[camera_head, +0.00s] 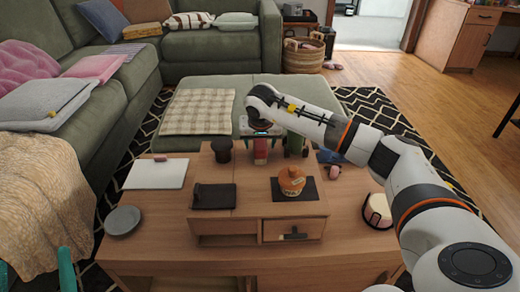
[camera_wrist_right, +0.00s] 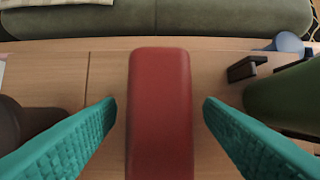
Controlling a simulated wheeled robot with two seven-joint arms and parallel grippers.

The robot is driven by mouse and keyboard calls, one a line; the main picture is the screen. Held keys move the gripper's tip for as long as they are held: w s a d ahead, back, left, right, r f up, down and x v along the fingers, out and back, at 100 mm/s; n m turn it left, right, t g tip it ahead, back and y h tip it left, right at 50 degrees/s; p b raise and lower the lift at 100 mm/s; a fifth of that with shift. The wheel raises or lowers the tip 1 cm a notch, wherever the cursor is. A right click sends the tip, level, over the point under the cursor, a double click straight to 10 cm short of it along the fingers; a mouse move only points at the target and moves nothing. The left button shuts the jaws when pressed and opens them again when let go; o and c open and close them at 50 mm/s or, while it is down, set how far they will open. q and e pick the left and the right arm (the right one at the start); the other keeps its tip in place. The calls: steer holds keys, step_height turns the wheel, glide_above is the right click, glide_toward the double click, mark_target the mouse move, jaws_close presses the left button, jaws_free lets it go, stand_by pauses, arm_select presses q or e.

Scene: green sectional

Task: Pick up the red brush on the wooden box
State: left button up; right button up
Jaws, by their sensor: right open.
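The red brush (camera_head: 260,151) stands at the back of the wooden box (camera_head: 222,226), partly hidden under my right gripper in the head view. In the right wrist view the red brush (camera_wrist_right: 160,115) is a long red block in the middle. My right gripper (camera_wrist_right: 160,103) is open, with one teal finger on each side of the brush and a gap on both sides. My left gripper (camera_head: 35,270) shows only as two teal fingers, spread apart, at the lower left corner of the head view, far from the box.
A dark cup (camera_head: 222,151) stands left of the brush, and a green object (camera_head: 294,145) stands close on its right. An orange-brown pot (camera_head: 291,181) and a dark folded item (camera_head: 214,196) lie nearer on the box. A grey plate (camera_head: 122,220) lies on the table.

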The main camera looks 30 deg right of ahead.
steer(key=shift+f, duration=0.25)
stand_by(0.6)
steer(key=shift+c, duration=0.3)
steer(key=c, duration=1.1)
steer(key=shift+o, duration=0.2)
steer(key=shift+r, duration=0.1)
